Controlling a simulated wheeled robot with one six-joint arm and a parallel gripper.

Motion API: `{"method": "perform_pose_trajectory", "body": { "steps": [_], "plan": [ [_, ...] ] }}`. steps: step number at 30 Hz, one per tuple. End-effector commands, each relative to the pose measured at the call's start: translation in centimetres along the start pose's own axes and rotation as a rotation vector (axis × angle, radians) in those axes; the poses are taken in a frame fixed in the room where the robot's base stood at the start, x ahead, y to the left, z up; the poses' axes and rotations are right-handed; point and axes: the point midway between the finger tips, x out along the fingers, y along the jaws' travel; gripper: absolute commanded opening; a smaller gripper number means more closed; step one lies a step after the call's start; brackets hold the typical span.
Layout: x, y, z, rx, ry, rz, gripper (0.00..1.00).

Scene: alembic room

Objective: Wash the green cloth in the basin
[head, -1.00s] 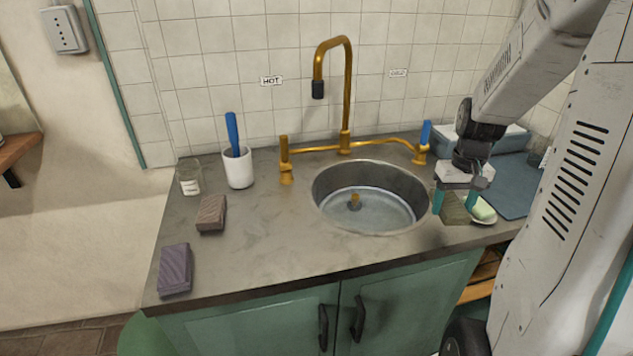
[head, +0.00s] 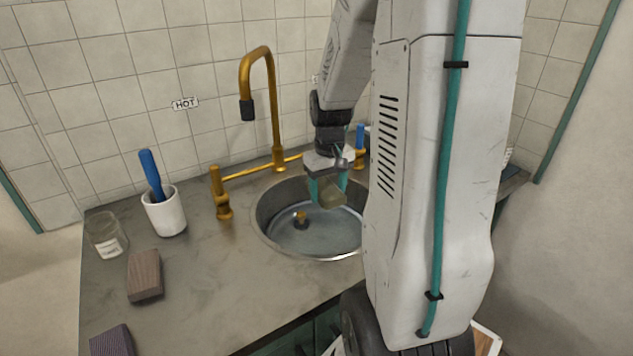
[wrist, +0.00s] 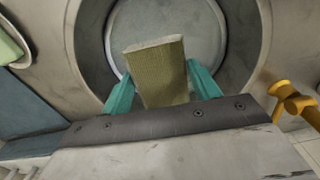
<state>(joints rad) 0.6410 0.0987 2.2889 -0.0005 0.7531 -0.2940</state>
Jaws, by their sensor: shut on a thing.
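My gripper (head: 328,188) is shut on the green cloth (head: 329,198), a folded olive-green block. The cloth also shows between the teal fingers in the wrist view (wrist: 160,75). My gripper holds it over the right part of the round metal basin (head: 262,222). The basin has water or a shiny floor, with a brass plug (head: 301,217) standing in it. I cannot tell if the cloth touches the water. The gold faucet (head: 275,110) rises behind the basin, its spout turned left. A blue-topped handle (head: 360,140) is partly behind my arm.
A white cup with a blue brush (head: 165,212), a glass jar (head: 106,235), a brown folded cloth (head: 145,277) and a purple one (head: 112,342) stand left on the counter. Green soap (wrist: 10,48) lies beside the basin. My arm hides the counter's right side.

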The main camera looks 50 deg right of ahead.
Motion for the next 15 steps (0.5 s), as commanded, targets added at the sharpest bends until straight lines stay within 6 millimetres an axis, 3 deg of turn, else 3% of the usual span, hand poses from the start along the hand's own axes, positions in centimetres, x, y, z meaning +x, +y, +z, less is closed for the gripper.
{"method": "perform_pose_trajectory", "body": {
  "steps": [15],
  "plan": [
    [4.5,-0.1,0.1,-0.001,-0.004,-0.001,0.43]
  ]
}}
